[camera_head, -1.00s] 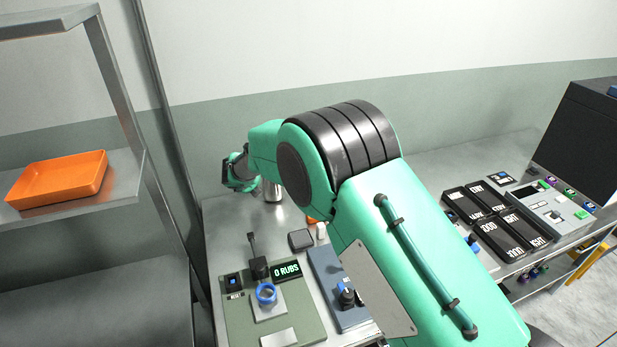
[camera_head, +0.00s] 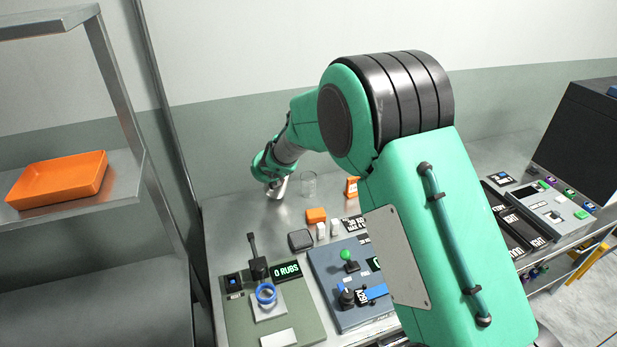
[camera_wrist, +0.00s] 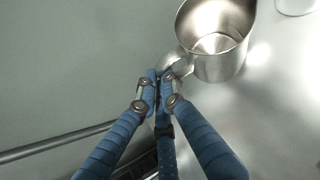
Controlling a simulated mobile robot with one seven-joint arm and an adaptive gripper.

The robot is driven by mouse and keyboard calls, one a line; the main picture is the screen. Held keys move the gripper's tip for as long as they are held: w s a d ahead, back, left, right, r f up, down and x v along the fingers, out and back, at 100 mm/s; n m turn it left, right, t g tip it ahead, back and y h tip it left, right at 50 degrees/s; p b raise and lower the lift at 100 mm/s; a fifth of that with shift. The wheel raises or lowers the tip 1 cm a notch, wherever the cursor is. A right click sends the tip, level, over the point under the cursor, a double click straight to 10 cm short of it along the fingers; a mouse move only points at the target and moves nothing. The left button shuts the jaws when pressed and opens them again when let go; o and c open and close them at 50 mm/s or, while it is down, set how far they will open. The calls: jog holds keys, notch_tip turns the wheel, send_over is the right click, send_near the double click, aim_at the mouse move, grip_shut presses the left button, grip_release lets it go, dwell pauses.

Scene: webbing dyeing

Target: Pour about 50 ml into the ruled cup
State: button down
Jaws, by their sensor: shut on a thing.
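A metal jug (camera_wrist: 222,48) fills the upper right of the wrist view, with its open mouth showing; I cannot tell the liquid level inside. My gripper (camera_wrist: 161,82), with blue ribbed fingers, is shut on the jug's handle (camera_wrist: 177,66). In the head view the jug (camera_head: 278,188) hangs below my wrist and looks tilted, at the back left of the bench. A clear cup (camera_head: 308,184) stands on the bench just right of the jug, apart from it. Its rim shows at the top right corner of the wrist view (camera_wrist: 296,8). Its ruling is too small to read.
An orange block (camera_head: 316,215), a dark grey block (camera_head: 301,240) and small white pieces sit in front of the cup. A green rub-counter device (camera_head: 290,326) and a blue-grey panel (camera_head: 325,262) fill the bench front. A shelf with an orange tray (camera_head: 58,180) stands left.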

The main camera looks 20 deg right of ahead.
jog(key=d+r+y+p, duration=0.1)
jog(key=r+p, duration=0.1)
jog(key=p, duration=0.1)
jog(key=d+r+m+y+p, duration=0.1)
jog(key=d+p, duration=0.1)
jog(key=p, duration=0.2)
jog(key=s+d+r+m+t+y+p, duration=0.1)
jog(key=d+r+p, duration=0.1)
jog(key=p, duration=0.1)
jog(key=shift+r, duration=0.3)
jog(key=shift+s+d+r+m+t+y+p, duration=0.2)
jog(key=shift+d+r+m+t+y+p, duration=0.65)
jog(key=shift+d+r+m+y, duration=0.55)
jog(key=shift+d+r+y, duration=0.2)
jog(key=shift+d+y, duration=0.1)
jog(key=shift+d, duration=0.2)
jog(key=shift+s+d+r+m+t+y, duration=0.2)
jog(key=shift+d+r+m+t+y, duration=0.15)
jog(key=shift+d, duration=0.35)
jog(key=shift+s+d+r+m+y, duration=0.15)
jog(key=shift+d+r+m+y, duration=0.1)
jog(key=shift+d, duration=0.3)
